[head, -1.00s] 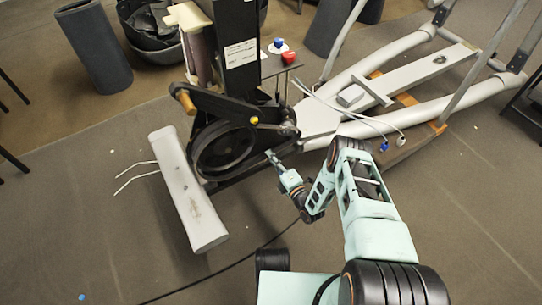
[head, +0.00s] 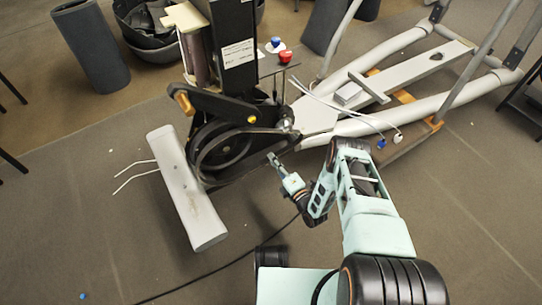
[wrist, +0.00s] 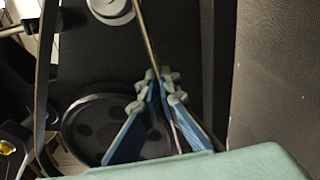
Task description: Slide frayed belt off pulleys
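The frayed belt (wrist: 43,70) shows in the wrist view as a thin dark strip seen nearly edge-on, with one run at the left and another down the middle. A large black pulley with round holes (wrist: 88,125) lies below, and a small pale pulley (wrist: 110,8) is at the top edge. My gripper (wrist: 161,80) has its blue fingers drawn together at the tips, with the middle run of the belt between them. In the head view my gripper (head: 272,158) is just right of the large black wheel (head: 222,148).
The crank arm with a wooden handle (head: 183,101) sits above the wheel. A white foot bar (head: 188,195) lies at the left. A red object (head: 285,57) and a blue one (head: 275,42) stand on a small shelf. Loose cables (head: 345,112) cross the frame. Open floor lies in front.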

